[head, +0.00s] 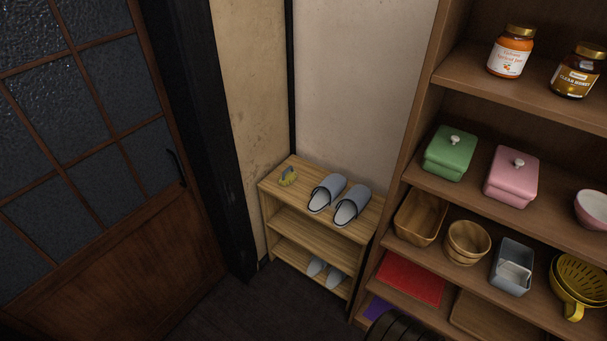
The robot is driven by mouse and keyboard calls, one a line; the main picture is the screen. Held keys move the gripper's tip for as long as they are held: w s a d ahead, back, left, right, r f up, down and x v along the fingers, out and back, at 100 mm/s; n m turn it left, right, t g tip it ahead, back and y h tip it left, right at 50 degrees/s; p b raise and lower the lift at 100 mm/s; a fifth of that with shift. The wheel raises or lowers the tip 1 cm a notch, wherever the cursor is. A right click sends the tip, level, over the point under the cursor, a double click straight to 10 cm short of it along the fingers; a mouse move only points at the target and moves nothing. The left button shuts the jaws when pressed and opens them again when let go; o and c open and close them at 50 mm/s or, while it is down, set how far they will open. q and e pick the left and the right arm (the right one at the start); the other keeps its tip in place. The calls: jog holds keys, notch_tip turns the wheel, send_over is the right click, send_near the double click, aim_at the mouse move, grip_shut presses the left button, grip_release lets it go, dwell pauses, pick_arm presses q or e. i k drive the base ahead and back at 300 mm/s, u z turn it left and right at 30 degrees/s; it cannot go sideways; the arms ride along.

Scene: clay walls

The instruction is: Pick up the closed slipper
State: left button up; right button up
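Two grey-blue slippers with closed toes and dark trim stand side by side on top of a small wooden rack (300,176). These are the left slipper (330,187) and the right slipper (356,199); their open heels face the front. Two paler slippers lie on a lower shelf of the rack, a left one (315,267) and a right one (334,278). They are small in view and partly shaded, so their toe shape is unclear.
A brown door (120,255) is at left. A tall shelf unit at right holds a green lidded box (450,156), a pink one (511,178), jars and bowls. Dark floor (250,310) in front is clear.

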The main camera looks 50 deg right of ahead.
aim_at(331, 187)
jog(key=i, duration=1.45)
jog(key=z, duration=1.5)
